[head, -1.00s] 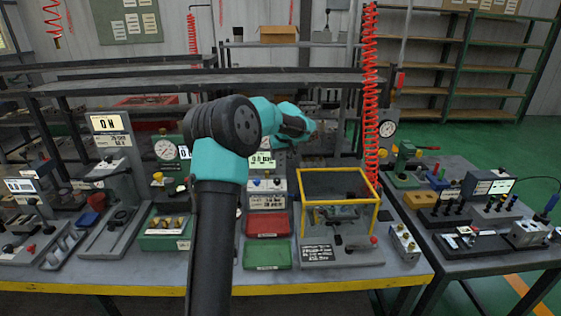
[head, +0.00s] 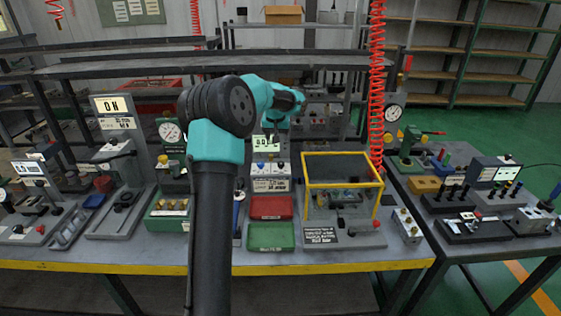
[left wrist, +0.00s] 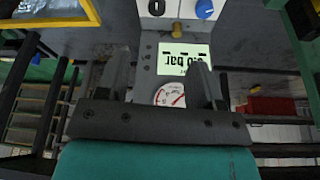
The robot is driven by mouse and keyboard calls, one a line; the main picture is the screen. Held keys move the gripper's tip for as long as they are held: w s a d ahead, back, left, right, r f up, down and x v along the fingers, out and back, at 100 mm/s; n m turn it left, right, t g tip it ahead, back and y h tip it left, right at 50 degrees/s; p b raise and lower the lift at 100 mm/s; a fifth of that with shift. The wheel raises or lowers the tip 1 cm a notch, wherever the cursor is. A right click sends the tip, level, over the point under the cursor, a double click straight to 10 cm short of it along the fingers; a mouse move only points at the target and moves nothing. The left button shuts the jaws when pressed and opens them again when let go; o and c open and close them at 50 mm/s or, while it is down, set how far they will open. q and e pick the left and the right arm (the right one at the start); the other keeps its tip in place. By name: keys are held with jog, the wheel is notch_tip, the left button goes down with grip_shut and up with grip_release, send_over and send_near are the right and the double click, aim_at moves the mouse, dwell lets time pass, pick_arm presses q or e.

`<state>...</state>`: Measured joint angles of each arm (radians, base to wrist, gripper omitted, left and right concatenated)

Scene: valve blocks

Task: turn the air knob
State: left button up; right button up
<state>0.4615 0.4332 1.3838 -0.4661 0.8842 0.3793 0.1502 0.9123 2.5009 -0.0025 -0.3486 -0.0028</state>
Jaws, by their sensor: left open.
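A valve block with a lit bar readout (head: 266,143) stands behind the red and green trays, right of my left arm. It carries a blue knob (head: 260,166) and a second knob to its right; the frames do not show which is the air knob. In the left wrist view, seen upside down, the blue knob (left wrist: 204,9), a brass fitting (left wrist: 177,30), the readout (left wrist: 185,56) and a dial gauge (left wrist: 170,95) show. My left gripper (left wrist: 161,65) is open and empty, its fingers apart with the block in front. My right gripper is not in view.
A yellow-framed box (head: 342,185) stands right of the block. A red tray (head: 271,207) and a green tray (head: 271,237) lie in front. A gauge block (head: 172,140) is at the left. A red coiled hose (head: 376,90) hangs behind. A dark shelf (head: 200,66) runs across the back.

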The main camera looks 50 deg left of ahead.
aim_at(281, 162)
pick_arm(q)
jog(key=shift+s+a+r+m+t+h, duration=0.1)
jog(key=shift+s+a+m+t+h, duration=0.3)
jog(key=shift+m, duration=0.55)
jog(key=shift+s+a+r+m+t+h, duration=0.15)
jog(key=shift+a+m, duration=0.3)
jog(key=shift+m, duration=0.45)
jog(key=shift+s+a+m+t+h, duration=0.15)
jog(key=shift+s+a+m+t, duration=0.2)
jog(key=shift+m, duration=0.6)
jog(key=shift+w+a, duration=0.1)
jog(key=shift+w, duration=0.05)
jog(key=x, duration=1.7)
jog(key=shift+f, duration=0.3)
jog(key=c, duration=0.9)
